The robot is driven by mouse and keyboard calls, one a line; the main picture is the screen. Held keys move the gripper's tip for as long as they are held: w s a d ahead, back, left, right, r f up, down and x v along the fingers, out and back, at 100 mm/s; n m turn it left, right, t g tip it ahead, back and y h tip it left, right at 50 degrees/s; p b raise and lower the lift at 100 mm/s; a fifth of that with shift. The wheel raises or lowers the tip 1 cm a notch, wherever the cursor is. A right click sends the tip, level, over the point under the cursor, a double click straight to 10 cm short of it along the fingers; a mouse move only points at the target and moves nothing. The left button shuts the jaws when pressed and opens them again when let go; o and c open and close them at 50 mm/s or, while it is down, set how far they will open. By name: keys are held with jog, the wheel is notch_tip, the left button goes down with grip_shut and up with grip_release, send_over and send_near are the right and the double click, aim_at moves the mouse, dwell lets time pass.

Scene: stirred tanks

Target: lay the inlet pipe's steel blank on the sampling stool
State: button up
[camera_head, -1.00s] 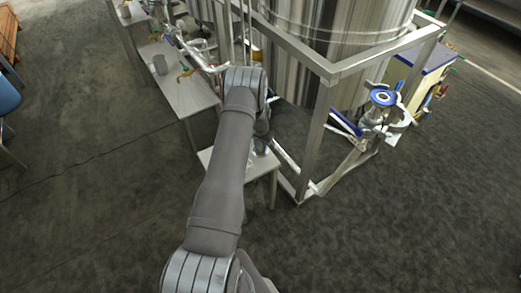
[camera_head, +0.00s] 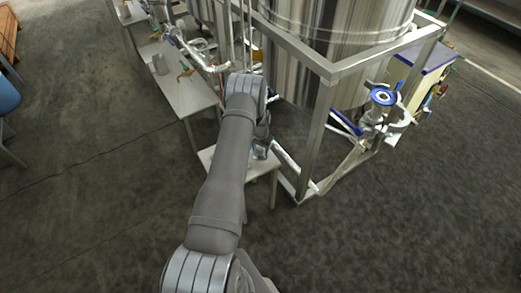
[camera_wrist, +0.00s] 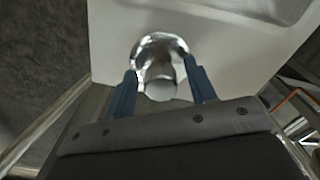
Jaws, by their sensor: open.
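The shiny steel blank (camera_wrist: 152,47), a round piece with a short stub toward me, sits on the pale top of the sampling stool (camera_wrist: 110,30) in the wrist view. My gripper (camera_wrist: 159,66) is open, its two blue fingers on either side of the stub. Gaps show between the fingers and the stub. In the head view the stool (camera_head: 262,170) stands below the end of my arm, and my gripper (camera_head: 261,151) is small and partly hidden by the arm. I cannot make out the blank clearly there.
A steel tank (camera_head: 330,50) stands in a square metal frame (camera_head: 313,140) just right of the stool. A blue-handled valve (camera_head: 383,97) is farther right. A long bench (camera_head: 190,95) with a grey cup-like piece (camera_head: 160,65) is at back left. Open floor lies in front.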

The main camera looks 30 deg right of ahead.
aim_at(261, 148)
notch_tip(261, 148, up, 12)
jog(key=shift+r, duration=0.15)
dwell(0.3)
jog(key=shift+f, duration=4.6)
